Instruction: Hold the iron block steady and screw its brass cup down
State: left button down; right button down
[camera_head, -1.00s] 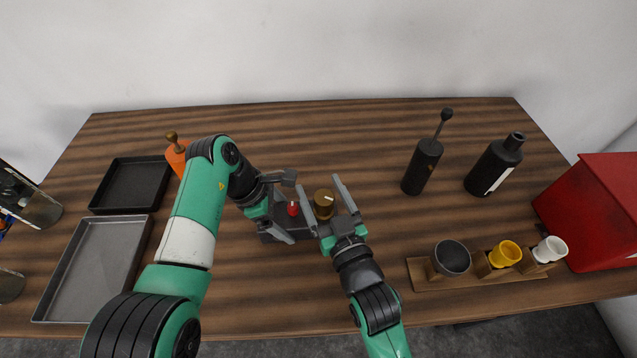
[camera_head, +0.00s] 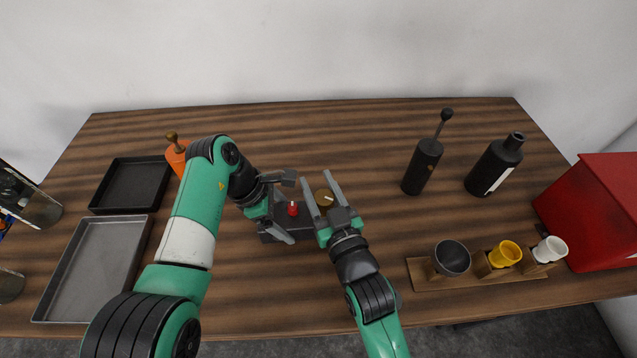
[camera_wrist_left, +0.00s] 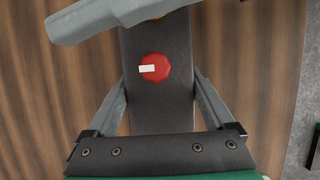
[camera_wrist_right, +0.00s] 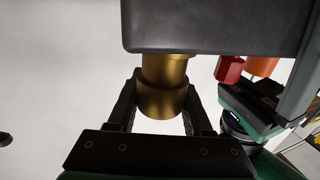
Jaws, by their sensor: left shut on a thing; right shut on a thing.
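Two trays, black (camera_head: 130,184) and grey (camera_head: 97,268), lie at left near an orange object (camera_head: 176,158). Black bottles (camera_head: 422,167) (camera_head: 494,166), a wooden rack with cups (camera_head: 440,284) and a red box (camera_head: 592,213) stand at right. The table's back middle is clear.

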jog(key=shift+f+m+h, duration=0.15)
jog(key=shift+m+h, duration=0.15)
jog(key=shift+h, duration=0.1)
jog(key=h, duration=0.1)
jog(key=m+h, duration=0.1)
jog(key=shift+d+f+m+t+h, duration=0.1)
jog(key=shift+d+m+t+h, duration=0.1)
jog(key=shift+m+t+h, duration=0.1)
jog(key=shift+d+m+h, duration=0.2)
jog(key=shift+m+h, duration=0.45)
jog(key=shift+h, duration=0.3)
jog(key=shift+d+m+h, duration=0.2)
jog(key=shift+m+h, duration=0.4)
jog(key=shift+h, duration=0.4)
jog(key=shift+d+m+h, duration=0.2)
jog(key=shift+m+h, duration=0.45)
jog(key=shift+h, duration=0.3)
jog(key=shift+c, duration=1.5)
grip_release()
